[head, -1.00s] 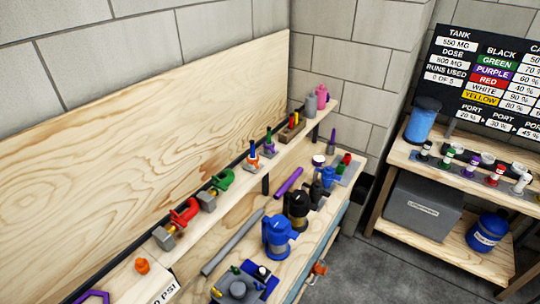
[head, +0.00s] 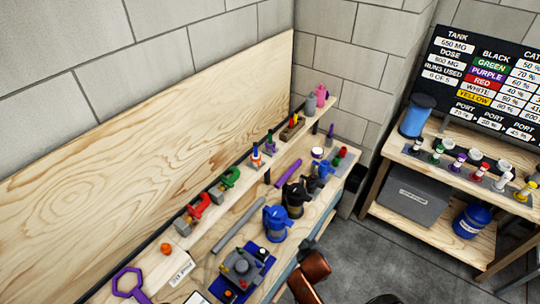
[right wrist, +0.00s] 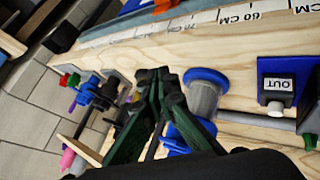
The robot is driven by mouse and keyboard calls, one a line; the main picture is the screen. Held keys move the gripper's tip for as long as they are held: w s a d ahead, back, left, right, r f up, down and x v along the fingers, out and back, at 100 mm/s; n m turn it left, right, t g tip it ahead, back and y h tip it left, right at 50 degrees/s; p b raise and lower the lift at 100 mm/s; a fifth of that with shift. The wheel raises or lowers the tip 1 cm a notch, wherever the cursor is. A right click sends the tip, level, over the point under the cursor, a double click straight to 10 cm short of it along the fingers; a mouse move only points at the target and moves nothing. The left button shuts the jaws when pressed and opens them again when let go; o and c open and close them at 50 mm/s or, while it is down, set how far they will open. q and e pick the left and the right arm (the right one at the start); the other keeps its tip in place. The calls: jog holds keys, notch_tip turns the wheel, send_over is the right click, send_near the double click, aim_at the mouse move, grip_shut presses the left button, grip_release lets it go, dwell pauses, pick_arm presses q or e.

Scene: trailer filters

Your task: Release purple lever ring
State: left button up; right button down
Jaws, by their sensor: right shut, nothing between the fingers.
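A purple hexagonal ring with a short handle (head: 128,283), which looks like the purple lever ring, is at the lower left of the head view, on the bench. The bottom edge of that view cuts its handle off. I cannot make it out in the right wrist view. My right gripper (right wrist: 153,80) shows dark fingers close together, shut and empty, above the bench among the blue and black fittings. The ring is well apart from the arm part of mine at the bottom of the head view. My left gripper is not in view.
A grey fixture on a blue plate (head: 240,266) stands on the bench, with a grey pipe (head: 238,226) and a blue pump-like fitting (head: 276,223) behind. Red (head: 196,210) and green clamps line the ledge. A second shelf (head: 440,172) stands at the right. Open floor lies between.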

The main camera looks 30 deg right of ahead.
notch_tip(320, 180, up, 7)
jog(key=w+d+t+h, duration=0.1)
jog(key=w+d, duration=0.1)
jog(key=n+t+h+p, duration=0.1)
jog(key=n+t+h, duration=0.1)
jog(key=n+t, duration=0.7)
send_near(273, 150)
jog(key=a, duration=0.1)
jog(key=s+a, duration=0.1)
jog(key=a+n+g, duration=0.1)
jog(key=shift+s+a+r, duration=0.15)
jog(key=shift+s, duration=0.2)
jog(key=x, duration=1)
jog(key=shift+p, duration=0.4)
